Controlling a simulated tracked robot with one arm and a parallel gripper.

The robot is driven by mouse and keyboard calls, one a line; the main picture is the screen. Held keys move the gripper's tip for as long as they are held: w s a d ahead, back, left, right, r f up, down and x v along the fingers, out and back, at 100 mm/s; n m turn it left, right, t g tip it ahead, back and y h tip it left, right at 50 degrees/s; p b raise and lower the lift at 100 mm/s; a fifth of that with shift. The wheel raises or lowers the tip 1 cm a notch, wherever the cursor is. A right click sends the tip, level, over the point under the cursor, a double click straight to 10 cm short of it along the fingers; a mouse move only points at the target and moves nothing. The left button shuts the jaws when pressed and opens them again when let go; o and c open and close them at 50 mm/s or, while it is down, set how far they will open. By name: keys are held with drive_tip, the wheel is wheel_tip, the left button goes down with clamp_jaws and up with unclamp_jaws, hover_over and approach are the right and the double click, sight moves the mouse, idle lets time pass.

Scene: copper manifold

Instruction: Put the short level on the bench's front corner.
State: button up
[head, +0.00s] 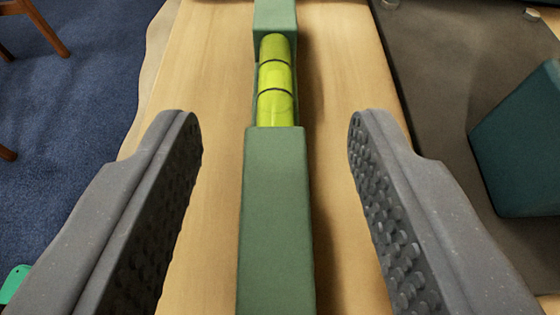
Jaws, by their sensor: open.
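The short level (277,210) is a green bar with a yellow-green vial of dark rings in its upper part. In the head view it runs up the middle of the picture, on or just above the wooden bench top (345,60). Its two ends run past the picture's edges. My gripper (275,125) is open, with one grey studded finger on each side of the level. A clear gap shows between each finger and the bar, and neither touches it.
A dark mat or plate (440,70) lies to the right, with a dark teal block (525,150) on it. The bench's left edge drops to a blue carpet (75,110), where wooden legs (45,25) show. A small green thing (14,284) is at lower left.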

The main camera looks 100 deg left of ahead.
drive_tip(key=shift+p+v, duration=0.55)
drive_tip(key=shift+v, duration=2.75)
drive_tip(key=w+a+r+t, duration=0.1)
drive_tip(key=w+r+t, duration=0.5)
drive_tip(key=w+r, duration=0.35)
drive_tip(key=w+d+r+m+t, duration=0.25)
drive_tip(key=r+t, duration=0.25)
drive_tip(key=r, duration=0.5)
drive_tip(key=w+d+r+m+t, duration=0.25)
drive_tip(key=w+r+t, duration=0.2)
drive_tip(key=r, duration=0.55)
drive_tip(key=s+d+r+m+t+h, duration=0.45)
drive_tip(key=d+r+m+h, duration=0.2)
drive_tip(key=d+r, duration=0.25)
drive_tip(key=s+d+r+m+t+h, duration=0.3)
drive_tip(key=s+d+r+m+h, duration=0.2)
drive_tip(key=d+r+h, duration=0.35)
drive_tip(key=s+f+m+g+y, duration=0.2)
drive_tip(key=s+m+g, duration=0.2)
drive_tip(key=s, duration=1)
drive_tip(key=shift+g, duration=0.3)
